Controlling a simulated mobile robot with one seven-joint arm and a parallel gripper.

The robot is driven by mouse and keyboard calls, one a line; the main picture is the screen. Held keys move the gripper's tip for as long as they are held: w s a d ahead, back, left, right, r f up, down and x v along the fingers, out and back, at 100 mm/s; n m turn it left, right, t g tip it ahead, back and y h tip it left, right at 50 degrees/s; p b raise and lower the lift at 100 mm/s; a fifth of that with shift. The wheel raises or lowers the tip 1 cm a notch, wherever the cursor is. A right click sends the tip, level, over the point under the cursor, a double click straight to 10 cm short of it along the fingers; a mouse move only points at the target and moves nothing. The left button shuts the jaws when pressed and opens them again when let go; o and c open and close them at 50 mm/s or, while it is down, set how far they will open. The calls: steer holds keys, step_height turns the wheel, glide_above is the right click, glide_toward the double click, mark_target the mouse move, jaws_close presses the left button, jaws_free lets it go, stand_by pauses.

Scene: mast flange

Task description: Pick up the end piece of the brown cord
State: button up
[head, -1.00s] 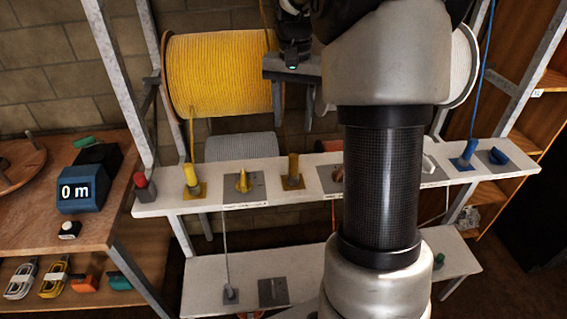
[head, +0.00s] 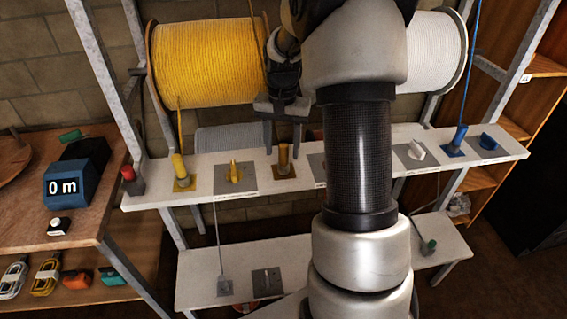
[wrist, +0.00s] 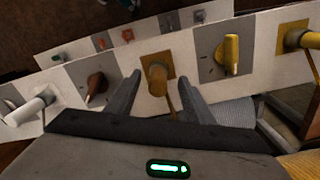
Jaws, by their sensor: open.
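The end piece of the brown cord (head: 284,156) stands upright on a tan square plate on the white upper shelf, right of the yellow cleat. It also shows in the wrist view (wrist: 157,76), between my two fingers in the picture. A thin brown cord runs from it toward my gripper. My gripper (head: 284,143) is open and empty, pointing down. Its fingers (wrist: 159,88) appear on either side of the end piece, but I cannot tell whether they reach down to its height. No contact shows.
On the shelf (head: 150,195), the yellow cleat (head: 235,172) and yellow cord end piece (head: 179,166) stand to the left. A brown cleat (wrist: 97,86) and white end piece (wrist: 30,108) lie on the other side. Yellow (head: 205,62) and white (head: 436,50) spools hang behind.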

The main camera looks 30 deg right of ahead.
mark_target(283, 158)
step_height(283, 158, down, 4)
steer(key=shift+d+f, duration=0.15)
steer(key=shift+f, duration=0.05)
steer(key=shift+c, duration=0.5)
jaws_close()
steer(key=shift+r, duration=0.1)
